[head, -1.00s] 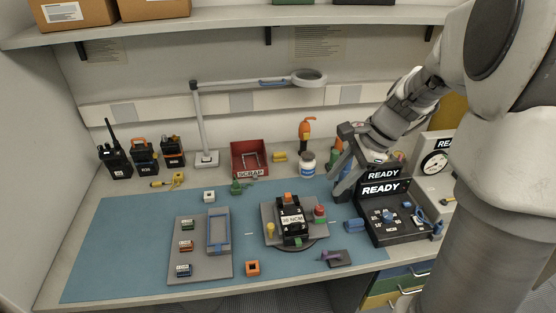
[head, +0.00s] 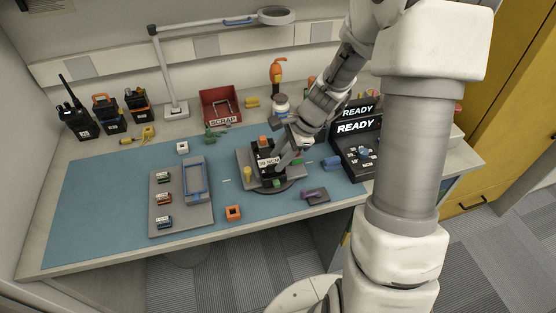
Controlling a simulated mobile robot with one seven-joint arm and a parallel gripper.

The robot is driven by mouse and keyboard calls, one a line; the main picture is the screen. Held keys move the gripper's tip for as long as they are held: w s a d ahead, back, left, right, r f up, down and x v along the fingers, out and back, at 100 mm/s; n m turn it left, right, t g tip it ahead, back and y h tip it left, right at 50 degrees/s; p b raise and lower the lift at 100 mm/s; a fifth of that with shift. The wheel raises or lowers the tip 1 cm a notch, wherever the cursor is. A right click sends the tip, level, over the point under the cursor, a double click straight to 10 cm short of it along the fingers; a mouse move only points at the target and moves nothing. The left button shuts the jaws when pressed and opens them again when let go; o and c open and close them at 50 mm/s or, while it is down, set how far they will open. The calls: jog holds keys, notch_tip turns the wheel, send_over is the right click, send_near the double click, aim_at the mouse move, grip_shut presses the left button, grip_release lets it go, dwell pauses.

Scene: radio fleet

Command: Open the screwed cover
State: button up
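A black device with a white label ending in "NCM" (head: 269,162) lies in a grey round-based fixture (head: 246,157) on the blue mat. Its cover screws are too small to make out. Colored knobs surround it: a yellow one (head: 248,174) at the left, a green one (head: 277,183) in front and an orange one (head: 264,141) behind. My gripper (head: 284,150) reaches down from the upper right over the right side of the device and hides part of it. I cannot tell whether it touches the device or whether its fingers are open.
A red scrap bin (head: 220,107), white jar (head: 281,104) and lamp (head: 176,110) stand behind. A grey tray with a blue frame (head: 180,196) lies left. The mat's left part (head: 100,205) is clear.

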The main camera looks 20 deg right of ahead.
jog(key=shift+w+a+f, duration=0.1)
jog(key=shift+a+f, duration=0.1)
jog(key=shift+f, duration=0.3)
grip_shut()
dwell(1.2)
